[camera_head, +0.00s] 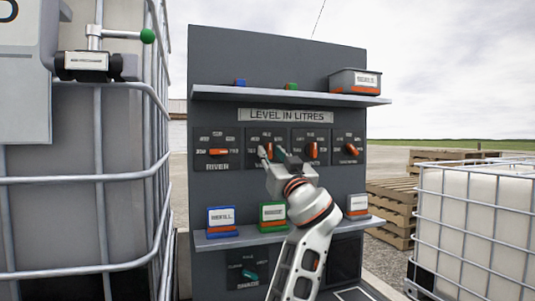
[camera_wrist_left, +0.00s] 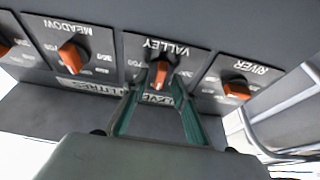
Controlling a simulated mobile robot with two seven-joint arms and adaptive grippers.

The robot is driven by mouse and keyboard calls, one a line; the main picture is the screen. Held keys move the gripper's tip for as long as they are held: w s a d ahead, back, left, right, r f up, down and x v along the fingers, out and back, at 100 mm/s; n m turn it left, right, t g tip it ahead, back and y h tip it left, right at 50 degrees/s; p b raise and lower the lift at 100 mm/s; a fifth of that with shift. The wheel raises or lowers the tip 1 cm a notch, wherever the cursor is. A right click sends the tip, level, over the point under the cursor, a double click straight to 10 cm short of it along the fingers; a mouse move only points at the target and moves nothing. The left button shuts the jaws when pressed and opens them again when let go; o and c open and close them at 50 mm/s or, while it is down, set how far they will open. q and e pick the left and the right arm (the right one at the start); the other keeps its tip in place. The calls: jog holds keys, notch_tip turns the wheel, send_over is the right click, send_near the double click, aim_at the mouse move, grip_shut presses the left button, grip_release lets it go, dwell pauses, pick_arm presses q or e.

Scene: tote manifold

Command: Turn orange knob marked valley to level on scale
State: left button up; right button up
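The orange valley knob (camera_wrist_left: 160,73) sits on a dark dial plate. The wrist view shows it upside down, with the knob standing nearly upright on its scale. In the head view my left gripper (camera_head: 271,156) is in front of the valley dial and partly covers it. In the wrist view the green-edged fingers of my left gripper (camera_wrist_left: 158,100) are apart, with the knob showing between and beyond their tips. I cannot tell whether they touch it. My right gripper is in neither view.
The river knob (camera_head: 217,152) and meadow knob (camera_head: 312,151) flank the valley dial closely. A shelf (camera_head: 300,95) with a grey bin (camera_head: 355,81) juts out above. A lower shelf (camera_head: 225,238) holds labelled boxes. A caged tote (camera_head: 75,180) stands close at left.

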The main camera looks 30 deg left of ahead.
pick_arm(q)
jog(key=shift+w+r, duration=0.1)
dwell(0.3)
grip_shut()
